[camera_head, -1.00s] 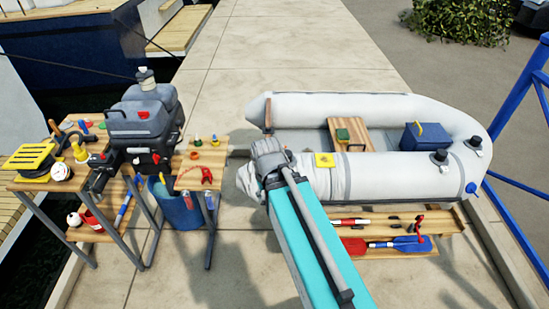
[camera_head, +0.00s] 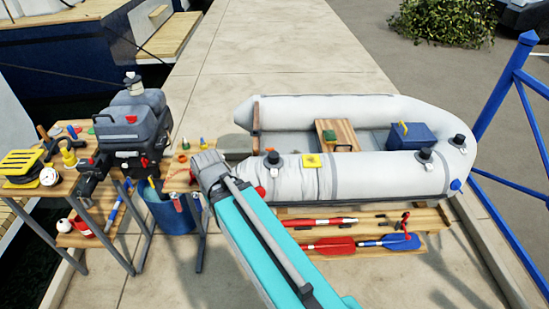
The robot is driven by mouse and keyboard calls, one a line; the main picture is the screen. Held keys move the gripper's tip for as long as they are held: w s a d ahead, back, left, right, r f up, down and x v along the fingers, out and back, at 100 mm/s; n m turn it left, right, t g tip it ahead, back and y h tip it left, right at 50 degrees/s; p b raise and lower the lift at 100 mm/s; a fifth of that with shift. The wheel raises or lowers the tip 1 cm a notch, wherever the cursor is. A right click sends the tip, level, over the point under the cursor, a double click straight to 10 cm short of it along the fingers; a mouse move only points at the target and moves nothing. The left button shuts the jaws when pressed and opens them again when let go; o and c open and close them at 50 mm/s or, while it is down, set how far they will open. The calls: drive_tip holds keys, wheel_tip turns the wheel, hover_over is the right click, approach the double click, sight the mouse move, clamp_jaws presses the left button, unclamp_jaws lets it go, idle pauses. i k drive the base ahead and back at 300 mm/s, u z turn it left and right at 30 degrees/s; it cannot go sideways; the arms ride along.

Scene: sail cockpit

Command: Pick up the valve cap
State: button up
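I cannot tell for certain which small part is the valve cap. The grey inflatable boat (camera_head: 370,178) has dark round fittings on its near tube: one at the left (camera_head: 273,158) and two at the right end. A small red round part (camera_head: 260,191) shows low on the tube's left end, beside my arm. A small blue knob (camera_head: 455,184) sits at the tube's right end. My teal arm reaches up from the bottom, and its grey end stands left of the boat, in front of the wooden bench. No gripper fingers show.
Paddles (camera_head: 328,245) lie on a low wooden rack below the boat. An outboard motor (camera_head: 130,125) and a bench with several tools stand at left, with a blue bucket (camera_head: 172,210) beneath. A blue railing (camera_head: 505,85) borders the right. Concrete in front is clear.

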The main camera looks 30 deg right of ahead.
sight(273, 156)
drive_tip(key=z, duration=0.1)
drive_tip(key=k, duration=0.75)
drive_tip(key=z, duration=1.35)
drive_tip(key=i, duration=1)
drive_tip(key=z, duration=0.05)
